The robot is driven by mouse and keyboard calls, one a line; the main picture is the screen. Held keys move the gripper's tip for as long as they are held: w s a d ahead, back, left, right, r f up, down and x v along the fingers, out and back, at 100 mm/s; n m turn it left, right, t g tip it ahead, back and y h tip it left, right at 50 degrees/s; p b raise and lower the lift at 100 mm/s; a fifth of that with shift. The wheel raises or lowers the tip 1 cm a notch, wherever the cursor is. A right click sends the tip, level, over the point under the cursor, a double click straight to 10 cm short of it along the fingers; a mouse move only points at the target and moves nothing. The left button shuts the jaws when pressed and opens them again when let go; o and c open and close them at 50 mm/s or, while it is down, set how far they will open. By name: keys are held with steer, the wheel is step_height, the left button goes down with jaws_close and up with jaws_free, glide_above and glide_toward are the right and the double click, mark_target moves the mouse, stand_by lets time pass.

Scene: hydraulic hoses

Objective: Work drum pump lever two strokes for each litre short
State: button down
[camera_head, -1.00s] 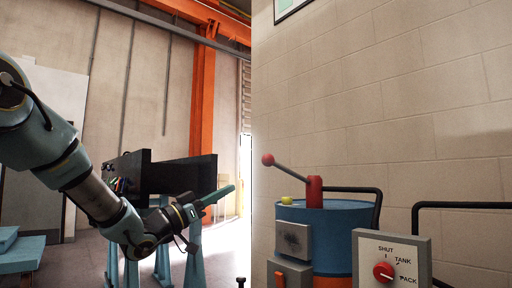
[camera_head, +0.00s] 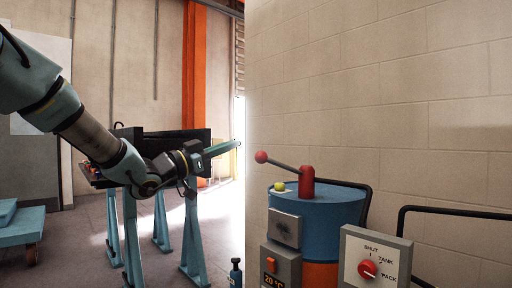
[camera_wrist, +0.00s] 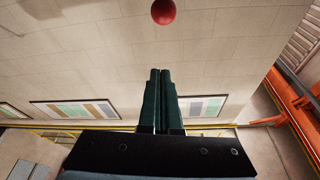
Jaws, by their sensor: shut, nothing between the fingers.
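The drum (camera_head: 330,212) is blue above and orange below and stands against the block wall. On its top is a red pump post (camera_head: 306,182) with a dark lever (camera_head: 283,166) slanting up to the left, ending in a red ball knob (camera_head: 261,157). The knob also shows in the wrist view (camera_wrist: 163,12), at the top edge, beyond the fingertips. My gripper (camera_head: 237,144) is shut and empty, its fingers pointing right, a little left of the knob and apart from it. In the wrist view my gripper (camera_wrist: 160,72) has its two fingers together.
A selector panel (camera_head: 376,260) marked SHUT, TANK and PACK stands right of the drum, its red knob (camera_head: 367,269) low. A black rail (camera_head: 450,212) runs along the wall. A trestle (camera_head: 190,235) stands behind my arm.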

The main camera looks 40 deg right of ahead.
steer(key=p+x, duration=0.3)
steer(key=x, duration=0.7)
steer(key=f, duration=0.2)
steer(key=f+p, duration=0.1)
steer(key=f, duration=0.1)
steer(key=shift+w+a, duration=0.1)
steer(key=shift+w, duration=0.25)
